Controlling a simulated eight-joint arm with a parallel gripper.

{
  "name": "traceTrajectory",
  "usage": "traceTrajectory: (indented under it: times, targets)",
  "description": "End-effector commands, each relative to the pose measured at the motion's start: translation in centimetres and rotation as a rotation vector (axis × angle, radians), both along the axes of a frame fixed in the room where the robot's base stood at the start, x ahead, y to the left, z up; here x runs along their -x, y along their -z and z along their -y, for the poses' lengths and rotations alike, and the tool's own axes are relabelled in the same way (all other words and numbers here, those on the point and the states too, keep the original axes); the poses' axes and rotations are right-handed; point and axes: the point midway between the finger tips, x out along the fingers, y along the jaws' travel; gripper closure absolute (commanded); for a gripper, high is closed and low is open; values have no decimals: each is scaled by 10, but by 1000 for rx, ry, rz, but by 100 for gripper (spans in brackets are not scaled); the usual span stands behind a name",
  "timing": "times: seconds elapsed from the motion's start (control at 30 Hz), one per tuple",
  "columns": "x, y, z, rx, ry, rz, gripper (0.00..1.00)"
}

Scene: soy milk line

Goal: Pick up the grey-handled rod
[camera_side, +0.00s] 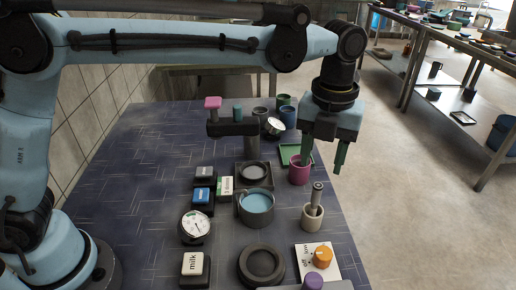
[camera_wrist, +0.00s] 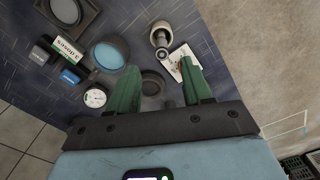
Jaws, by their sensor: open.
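The grey-handled rod (camera_side: 317,194) stands slightly tilted in a small beige cup (camera_side: 312,219) near the right edge of the table. In the wrist view the rod (camera_wrist: 162,52) and the cup (camera_wrist: 158,27) show beyond the fingertips, at the top centre. My gripper (camera_side: 322,160) points down with its two green fingers apart and nothing between them. It hangs above and behind the rod, close to a magenta cup in the side view. The open gripper (camera_wrist: 159,66) also shows in the wrist view. The rod's lower end is hidden inside the cup.
The magenta cup (camera_side: 299,172) stands behind the rod. A pot of blue liquid (camera_side: 257,204) is to its left. A white card with an orange knob (camera_side: 320,257) and a dark round dish (camera_side: 261,266) lie in front. A dial gauge (camera_side: 195,227) stands further left. The table's left side is clear.

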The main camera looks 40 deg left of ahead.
Motion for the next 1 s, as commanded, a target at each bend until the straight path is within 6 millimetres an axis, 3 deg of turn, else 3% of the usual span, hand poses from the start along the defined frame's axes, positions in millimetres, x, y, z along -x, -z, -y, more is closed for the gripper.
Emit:
traceTrajectory:
  times: [0.2,0.53,0.8,1.0]
  targets:
    - [0,35,0,1,-3,1,50]
    - [0,59,1,1,-3,1,50]
    - [1,95,3,1,-4,3,50]
    - [2,102,3,1,-4,3,50]
